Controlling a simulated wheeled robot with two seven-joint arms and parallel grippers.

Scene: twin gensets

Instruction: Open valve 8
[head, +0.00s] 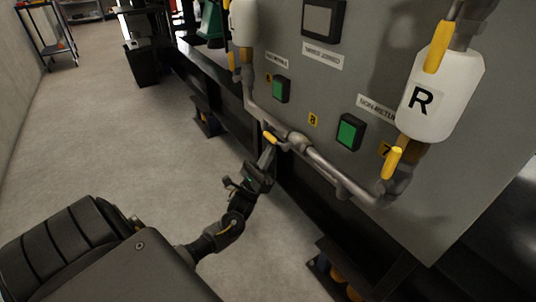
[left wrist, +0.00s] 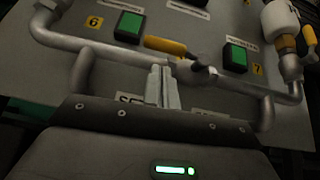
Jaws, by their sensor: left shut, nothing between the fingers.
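Valve 8 sits in the pipe on the grey panel, below the yellow tag "8" (head: 313,120). Its yellow lever (head: 270,137) points left from the valve body (head: 297,142), roughly along the pipe. In the left wrist view the yellow lever (left wrist: 167,46) lies just beyond the fingertips, with the valve body (left wrist: 196,72) to their right. My left gripper (head: 268,152) is shut and empty, its fingertips just below the lever; I cannot tell whether they touch it. The closed fingers also show in the left wrist view (left wrist: 161,88). My right gripper is not in view.
Green buttons (head: 350,132) (head: 281,89) sit above the pipe. The yellow lever by tag 7 (head: 392,162) and the white "R" bottle (head: 437,95) are to the right. Another white bottle (head: 243,22) is at the upper left. Grey floor (head: 120,130) lies open left of the panel.

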